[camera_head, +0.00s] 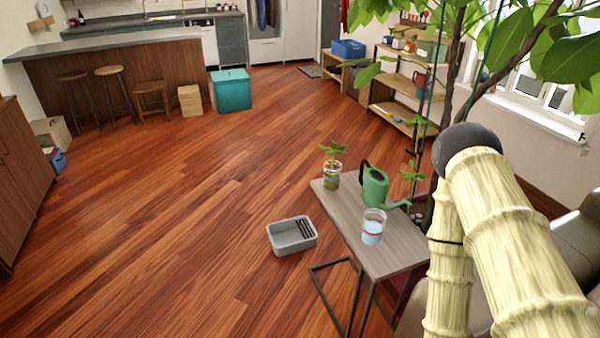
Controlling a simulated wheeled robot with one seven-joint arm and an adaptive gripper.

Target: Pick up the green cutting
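A green cutting (333,153) with several leaves stands upright in a clear jar (332,179) at the far left corner of a small grey side table (385,245). The lower part of the jar looks greenish. A green watering can (374,187) stands close to the right of the jar. My arm comes in at the right of the view, well apart from the cutting. My gripper is not in the picture.
A clear cup with bluish contents (373,227) stands nearer on the table. A grey tray (291,235) lies on the floor left of it. A large leafy plant (520,40) overhangs the right side. The wooden floor at left is wide and clear.

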